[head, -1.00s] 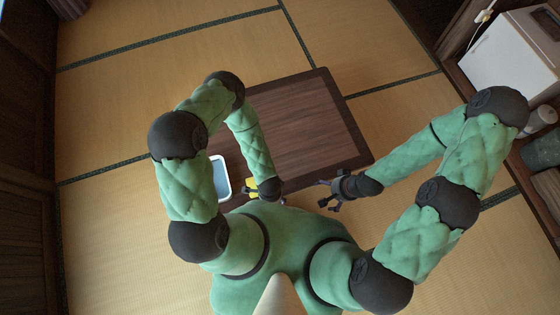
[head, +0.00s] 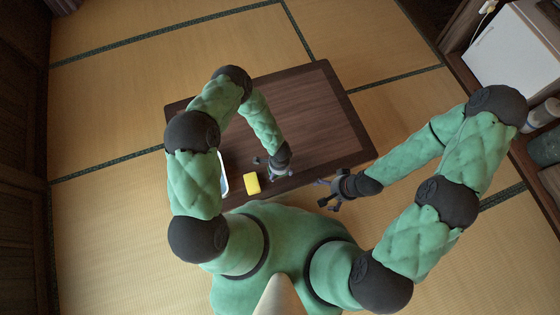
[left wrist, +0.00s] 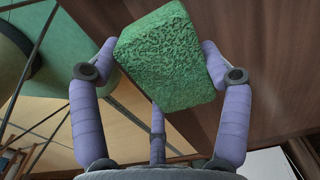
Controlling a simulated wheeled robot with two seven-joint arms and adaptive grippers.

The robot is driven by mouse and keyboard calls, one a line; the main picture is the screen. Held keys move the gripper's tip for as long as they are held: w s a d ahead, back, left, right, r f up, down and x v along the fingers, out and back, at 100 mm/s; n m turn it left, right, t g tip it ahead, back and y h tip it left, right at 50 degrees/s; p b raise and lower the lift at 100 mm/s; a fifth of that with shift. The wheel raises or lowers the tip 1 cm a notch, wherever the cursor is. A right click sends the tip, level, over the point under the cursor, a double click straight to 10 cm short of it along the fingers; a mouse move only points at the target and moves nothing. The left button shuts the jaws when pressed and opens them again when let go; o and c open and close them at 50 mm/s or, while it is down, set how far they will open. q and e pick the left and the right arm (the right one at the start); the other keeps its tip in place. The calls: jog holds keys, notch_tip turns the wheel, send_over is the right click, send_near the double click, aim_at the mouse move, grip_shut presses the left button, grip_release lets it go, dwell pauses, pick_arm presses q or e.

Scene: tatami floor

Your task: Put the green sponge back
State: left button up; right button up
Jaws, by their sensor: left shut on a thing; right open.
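The green sponge (left wrist: 170,58) is a rough-textured block between the fingers of my left gripper in the left wrist view. My left gripper (head: 268,166) is shut on it, over the near part of the dark wooden table (head: 310,115). In the head view I cannot make out the green sponge in that gripper. My right gripper (head: 330,193) is open and empty at the table's near right corner.
A yellow block (head: 252,183) lies near the table's front edge, close to my left gripper. A white-rimmed, pale blue tray (head: 223,178) is partly hidden behind my left arm. The table's far and right parts are clear. A shelf with a white box (head: 515,55) stands at the right.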

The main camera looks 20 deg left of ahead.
pick_arm(q)
jog(key=f, duration=0.2)
jog(key=f+b, duration=0.1)
jog(key=shift+w+f+b, duration=0.2)
jog(key=shift+f+b, duration=0.1)
jog(key=shift+f, duration=0.1)
jog(key=o, duration=0.9)
jog(key=shift+r, duration=0.1)
